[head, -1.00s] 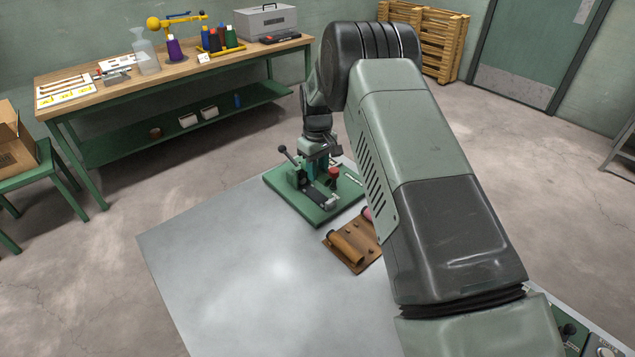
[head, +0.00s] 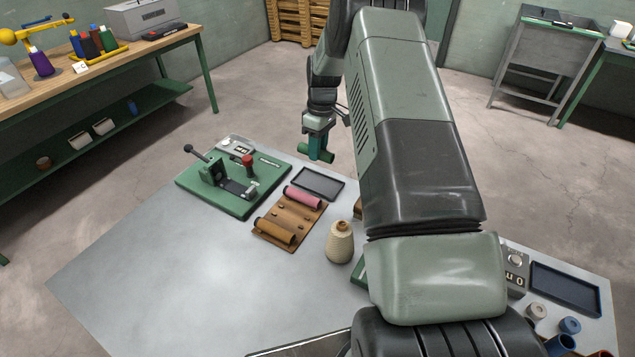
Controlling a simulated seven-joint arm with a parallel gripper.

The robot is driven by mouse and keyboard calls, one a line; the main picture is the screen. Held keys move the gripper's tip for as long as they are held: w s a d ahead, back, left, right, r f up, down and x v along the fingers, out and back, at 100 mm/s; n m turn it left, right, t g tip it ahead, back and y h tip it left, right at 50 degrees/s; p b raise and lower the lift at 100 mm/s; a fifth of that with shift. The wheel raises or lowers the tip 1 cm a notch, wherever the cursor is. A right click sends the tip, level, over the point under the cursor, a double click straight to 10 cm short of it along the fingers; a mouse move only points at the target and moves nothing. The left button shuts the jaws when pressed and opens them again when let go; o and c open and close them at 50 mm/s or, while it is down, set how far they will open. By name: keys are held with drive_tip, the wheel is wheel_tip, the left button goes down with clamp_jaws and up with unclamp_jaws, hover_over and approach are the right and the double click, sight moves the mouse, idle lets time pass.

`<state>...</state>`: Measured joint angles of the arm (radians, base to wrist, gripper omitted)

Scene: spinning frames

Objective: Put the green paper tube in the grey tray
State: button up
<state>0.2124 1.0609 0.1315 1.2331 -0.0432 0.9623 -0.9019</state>
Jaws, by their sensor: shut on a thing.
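My gripper (head: 318,152) hangs pointing down at the far side of the work table. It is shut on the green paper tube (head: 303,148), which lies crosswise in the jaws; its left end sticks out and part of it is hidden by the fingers. The grey tray (head: 299,190), shallow and rectangular, lies on the table just below the gripper in the picture. Its visible floor is empty. The tube is apart from the tray, in the air; how high, I cannot tell.
A green lever press (head: 215,197) stands left of the tray. A wooden rack (head: 270,222) with a pink tube (head: 303,198) and a brown tube (head: 276,231) lies nearer, with a cream thread cone (head: 340,243) beside it. A dark blue tray (head: 565,287) is at right.

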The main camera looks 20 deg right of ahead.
sight(319, 184)
drive_tip(key=f, duration=1)
drive_tip(key=shift+d, duration=0.2)
drive_tip(key=shift+f, duration=0.1)
drive_tip(key=o, duration=0.8)
drive_tip(key=shift+c, duration=0.2)
